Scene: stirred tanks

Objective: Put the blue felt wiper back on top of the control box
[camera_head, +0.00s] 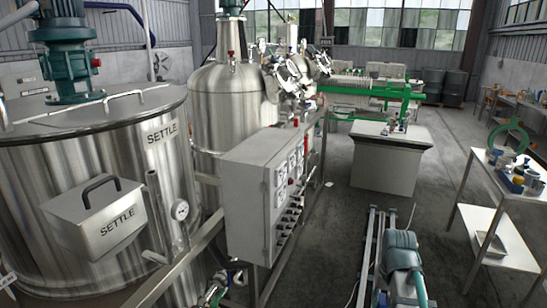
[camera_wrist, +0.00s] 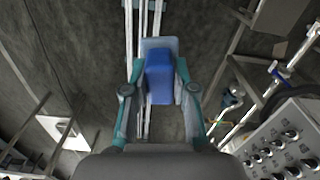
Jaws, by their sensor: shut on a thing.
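In the wrist view, my gripper (camera_wrist: 160,88) is shut on the blue felt wiper (camera_wrist: 160,78), a blue block between its two teal fingers. A paler blue-grey surface shows just beyond the wiper; I cannot tell whether it is part of it. The control box (camera_head: 250,195) is a grey cabinet in the middle of the head view, with knobs and switches on its right face. Its flat top (camera_head: 262,146) looks bare. Its knobbed panel (camera_wrist: 280,145) shows at the lower right of the wrist view, apart from the wiper. I cannot make out my gripper or the wiper in the head view.
A large steel tank (camera_head: 80,150) stands left of the box, another tank (camera_head: 225,100) behind it. Pipes and fittings (camera_head: 292,70) rise behind the box. A white shelf table (camera_head: 510,180) stands at far right.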

